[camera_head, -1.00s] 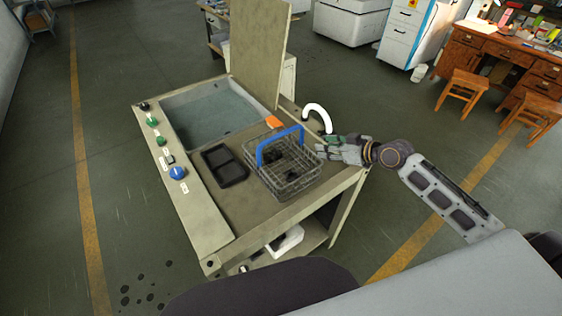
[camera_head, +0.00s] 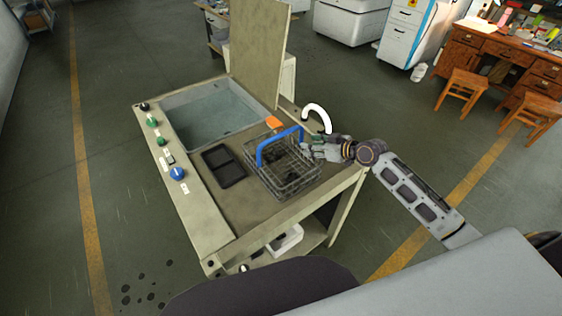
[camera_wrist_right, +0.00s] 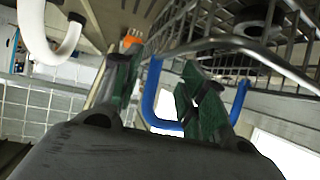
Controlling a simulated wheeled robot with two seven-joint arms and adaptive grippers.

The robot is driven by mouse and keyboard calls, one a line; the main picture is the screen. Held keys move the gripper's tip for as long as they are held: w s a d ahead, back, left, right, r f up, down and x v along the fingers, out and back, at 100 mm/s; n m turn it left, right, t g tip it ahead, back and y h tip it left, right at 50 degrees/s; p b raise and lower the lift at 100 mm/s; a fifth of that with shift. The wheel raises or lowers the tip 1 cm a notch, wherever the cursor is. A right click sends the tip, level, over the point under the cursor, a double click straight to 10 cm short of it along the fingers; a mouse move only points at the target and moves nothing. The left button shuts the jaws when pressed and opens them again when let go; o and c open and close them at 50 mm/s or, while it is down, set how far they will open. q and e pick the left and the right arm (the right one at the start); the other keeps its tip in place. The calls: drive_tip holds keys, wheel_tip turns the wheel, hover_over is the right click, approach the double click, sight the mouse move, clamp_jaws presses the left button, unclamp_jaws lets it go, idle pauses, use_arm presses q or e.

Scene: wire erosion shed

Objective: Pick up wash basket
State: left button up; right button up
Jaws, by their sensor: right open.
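The wash basket (camera_head: 283,176) is a wire mesh basket with a blue arched handle (camera_head: 278,142). It stands on the right part of the wash station's top (camera_head: 218,198), with dark round parts inside. My right gripper (camera_head: 308,149) is at the basket's right side, near the right end of the handle. In the right wrist view the gripper (camera_wrist_right: 165,90) has its green-padded fingers apart, with the blue handle (camera_wrist_right: 165,108) and the wire mesh (camera_wrist_right: 225,25) close by. Nothing visible is held. I cannot tell whether a finger touches the basket. My left gripper is out of view.
A black tray (camera_head: 224,165) lies left of the basket, and a water-filled sink (camera_head: 212,118) is behind it. An orange block (camera_head: 274,122) and a white curved spout (camera_head: 319,113) are behind the basket. Knobs line the left panel. The floor right of the station is clear.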

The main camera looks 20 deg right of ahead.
drive_tip(key=shift+w+a+f, duration=0.35)
drive_tip(key=shift+w, duration=0.2)
drive_tip(key=shift+w, duration=0.15)
drive_tip(key=shift+p+x, duration=0.65)
drive_tip(key=shift+x, duration=1.85)
drive_tip(key=shift+d+f, duration=0.1)
drive_tip(key=shift+d, duration=0.05)
clamp_jaws()
drive_tip(key=shift+w, duration=0.15)
